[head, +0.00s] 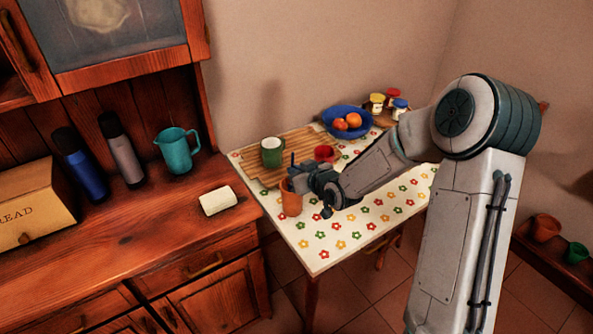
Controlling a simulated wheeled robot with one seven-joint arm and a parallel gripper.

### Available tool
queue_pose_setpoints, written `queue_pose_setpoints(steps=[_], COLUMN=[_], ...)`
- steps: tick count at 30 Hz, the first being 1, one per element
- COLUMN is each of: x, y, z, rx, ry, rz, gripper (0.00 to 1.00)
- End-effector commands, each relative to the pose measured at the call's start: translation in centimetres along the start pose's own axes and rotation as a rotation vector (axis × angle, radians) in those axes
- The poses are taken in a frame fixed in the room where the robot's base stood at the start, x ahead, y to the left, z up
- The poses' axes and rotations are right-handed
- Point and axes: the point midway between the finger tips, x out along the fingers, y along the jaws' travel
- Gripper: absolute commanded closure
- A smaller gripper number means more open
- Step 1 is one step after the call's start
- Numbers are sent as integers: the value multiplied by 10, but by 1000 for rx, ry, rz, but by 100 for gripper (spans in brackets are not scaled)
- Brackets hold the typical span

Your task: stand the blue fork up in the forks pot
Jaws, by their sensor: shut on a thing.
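The terracotta pot (291,204) stands on the flowered tablecloth near the table's left edge. My gripper (294,181) is at the pot's mouth, in front of its upper part, and is shut on the blue fork. A thin dark upright piece (292,160) shows above the gripper; it is too small to tell whether it is the fork or a finger. The jaws and most of the fork are hidden or too small to make out. I cannot tell whether the fork's lower end is inside the pot.
A green mug (271,152) stands on a slatted wooden board (255,172) behind the gripper, with a red cup (324,153) nearby. A blue bowl of oranges (346,122) and several jars stand farther back. The front tablecloth (325,240) is clear.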

Motion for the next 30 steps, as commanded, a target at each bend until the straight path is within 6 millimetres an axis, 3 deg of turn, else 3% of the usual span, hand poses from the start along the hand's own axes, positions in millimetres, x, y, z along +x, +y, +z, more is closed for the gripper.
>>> queue_pose_setpoints(steps=[8, 11, 12, 23, 30], x=[0, 0, 0, -5, -40], y=[0, 0, 0, 1, 2], z=[1, 1, 1, 1, 1], rx=[0, 0, 0, 0, -3], ry=[0, 0, 0, 0, 0], rz=[0, 0, 0, 1, 4], gripper=[100, 71, 68, 68, 68])
